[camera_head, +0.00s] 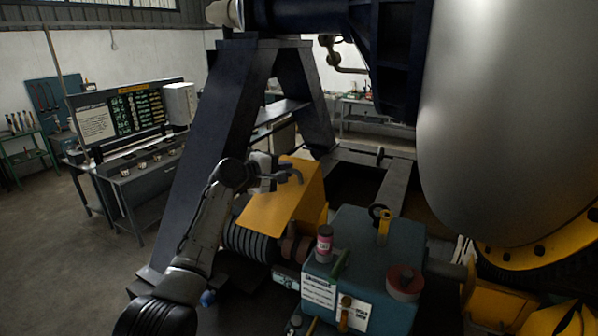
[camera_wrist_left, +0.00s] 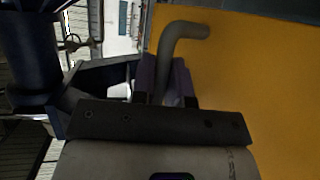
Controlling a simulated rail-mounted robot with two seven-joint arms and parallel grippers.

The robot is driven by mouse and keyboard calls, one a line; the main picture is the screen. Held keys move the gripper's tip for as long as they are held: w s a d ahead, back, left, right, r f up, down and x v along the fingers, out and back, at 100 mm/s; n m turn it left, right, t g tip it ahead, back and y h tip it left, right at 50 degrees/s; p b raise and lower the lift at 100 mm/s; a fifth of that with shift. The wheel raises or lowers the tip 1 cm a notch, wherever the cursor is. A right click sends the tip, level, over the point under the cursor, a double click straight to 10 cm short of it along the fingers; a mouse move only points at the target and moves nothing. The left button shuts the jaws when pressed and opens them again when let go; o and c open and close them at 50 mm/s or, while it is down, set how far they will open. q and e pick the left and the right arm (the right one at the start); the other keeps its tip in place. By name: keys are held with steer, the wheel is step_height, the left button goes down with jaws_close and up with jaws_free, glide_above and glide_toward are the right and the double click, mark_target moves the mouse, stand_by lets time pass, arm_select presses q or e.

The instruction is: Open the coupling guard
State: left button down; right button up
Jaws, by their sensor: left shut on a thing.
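The coupling guard (camera_head: 283,211) is a yellow sloped cover over the machine coupling in the middle of the head view. Its yellow face (camera_wrist_left: 255,85) fills the right of the left wrist view. A grey bent handle (camera_wrist_left: 188,32) stands out at the guard's edge. My left gripper (camera_wrist_left: 168,88) is shut on this handle, with the handle's bent end showing past the fingers. In the head view my left gripper (camera_head: 277,177) is at the top of the guard. Whether the guard is tilted from its closed place is hard to tell. My right gripper is not in view.
A dark blue A-frame (camera_head: 215,150) rises behind my left arm. A large grey drum (camera_head: 510,120) fills the right. Open floor lies at far left.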

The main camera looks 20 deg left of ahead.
arm_select(q)
steer(key=shift+w+d+r, duration=0.1)
stand_by(0.4)
steer(key=c, duration=1.1)
jaws_free()
steer(key=shift+c, duration=0.2)
steer(key=shift+s+a+b, duration=0.4)
steer(key=shift+s+a, duration=0.1)
steer(key=b+v, duration=0.5)
steer(key=v, duration=0.7)
steer(key=shift+s+r, duration=0.15)
steer(key=shift+r, duration=0.1)
steer(key=shift+a, duration=0.1)
